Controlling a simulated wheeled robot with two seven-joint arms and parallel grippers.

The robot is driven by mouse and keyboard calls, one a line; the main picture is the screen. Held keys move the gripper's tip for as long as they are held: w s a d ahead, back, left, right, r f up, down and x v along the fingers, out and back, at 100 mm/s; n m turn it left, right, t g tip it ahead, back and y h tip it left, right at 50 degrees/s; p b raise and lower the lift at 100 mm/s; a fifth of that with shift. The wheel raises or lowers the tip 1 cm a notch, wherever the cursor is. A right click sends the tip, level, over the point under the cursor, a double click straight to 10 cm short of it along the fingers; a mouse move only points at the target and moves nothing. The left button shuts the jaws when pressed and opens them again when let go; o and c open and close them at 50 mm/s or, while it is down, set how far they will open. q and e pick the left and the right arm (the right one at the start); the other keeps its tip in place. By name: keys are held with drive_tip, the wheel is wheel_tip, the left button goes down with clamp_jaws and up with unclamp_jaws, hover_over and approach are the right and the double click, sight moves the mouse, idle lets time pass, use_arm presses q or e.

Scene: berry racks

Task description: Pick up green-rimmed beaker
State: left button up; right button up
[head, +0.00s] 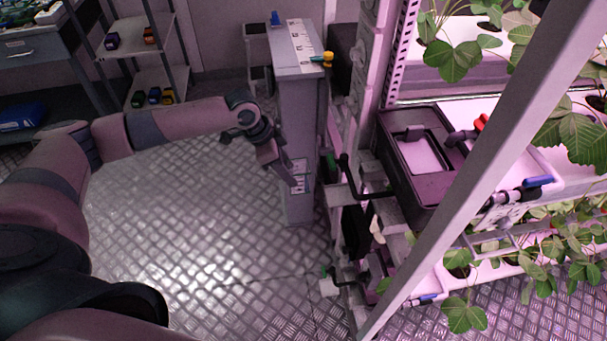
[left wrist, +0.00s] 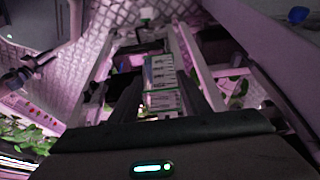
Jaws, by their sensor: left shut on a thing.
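My left gripper (head: 287,172) hangs in front of a narrow grey cabinet, its fingers pointing down. It is shut on a small pale thing with dark marks and a bit of green, which I take to be the green-rimmed beaker (head: 300,180). In the left wrist view the beaker (left wrist: 162,86) shows as white marked faces with green edges, between the gripper's fingers. The fingers hide part of it, and its full shape is too small to tell. My right gripper is not in view.
A dark bin (head: 420,195) and plant racks stand at the right. A shelf (head: 150,68) is at the back left. The metal floor between is clear.

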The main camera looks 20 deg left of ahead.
use_arm(q)
drive_tip(key=shift+s+a+r, duration=0.35)
drive_tip(key=shift+a, duration=0.15)
drive_tip(key=n+t+y, duration=0.2)
drive_tip(key=n+y, duration=0.2)
drive_tip(key=n, duration=0.7)
approach(301, 189)
drive_tip(key=shift+s+d+r, duration=0.15)
drive_tip(key=shift+s+d, duration=0.4)
drive_tip(key=shift+d, duration=0.25)
drive_tip(key=shift+s+d+r, duration=0.15)
drive_tip(key=shift+s+d, duration=0.35)
drive_tip(key=shift+d, duration=0.3)
drive_tip(key=shift+s+d+r, duration=0.15)
drive_tip(key=shift+s+d, duration=0.4)
drive_tip(key=shift+d, duration=0.25)
drive_tip(key=shift+r, duration=0.1)
